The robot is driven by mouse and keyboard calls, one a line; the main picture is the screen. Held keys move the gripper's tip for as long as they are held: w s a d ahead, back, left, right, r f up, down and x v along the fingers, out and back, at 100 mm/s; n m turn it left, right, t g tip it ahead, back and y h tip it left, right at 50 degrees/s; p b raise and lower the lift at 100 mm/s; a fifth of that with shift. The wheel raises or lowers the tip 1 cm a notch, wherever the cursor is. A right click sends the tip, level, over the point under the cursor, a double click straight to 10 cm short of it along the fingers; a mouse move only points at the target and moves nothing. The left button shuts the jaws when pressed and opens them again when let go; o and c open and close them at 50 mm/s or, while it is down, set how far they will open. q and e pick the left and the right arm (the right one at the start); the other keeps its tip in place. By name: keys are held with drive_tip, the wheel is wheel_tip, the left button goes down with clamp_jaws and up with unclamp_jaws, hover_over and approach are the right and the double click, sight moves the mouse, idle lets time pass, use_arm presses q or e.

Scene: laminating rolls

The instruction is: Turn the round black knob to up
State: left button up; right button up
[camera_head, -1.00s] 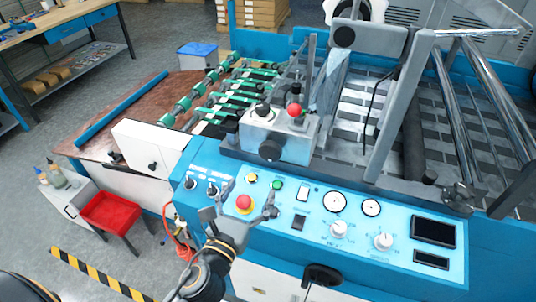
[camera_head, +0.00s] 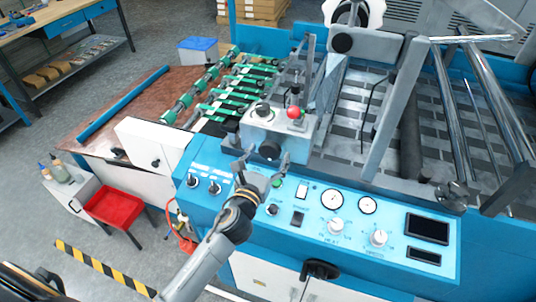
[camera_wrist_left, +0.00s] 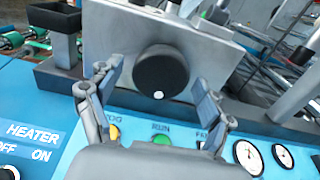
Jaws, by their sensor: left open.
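The round black knob (camera_head: 269,150) is on the front face of the grey metal box (camera_head: 283,132) on the blue machine. In the left wrist view the knob (camera_wrist_left: 160,72) is large and central, with a white dot at its lower edge. My left gripper (camera_head: 262,165) is open just in front of and slightly below the knob. In the wrist view the left gripper's fingers (camera_wrist_left: 158,80) stand on either side of the knob, with visible gaps. I see nothing held. My right gripper is not in view.
A red-topped lever (camera_head: 294,112) and a smaller black knob (camera_head: 263,110) are on top of the box. The blue control panel (camera_head: 330,215) below carries switches, dials and two gauges. Steel rollers (camera_head: 475,110) are at the right. Green belts (camera_head: 235,90) are behind left.

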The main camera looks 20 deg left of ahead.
use_arm(q)
drive_tip(key=c, duration=1.1)
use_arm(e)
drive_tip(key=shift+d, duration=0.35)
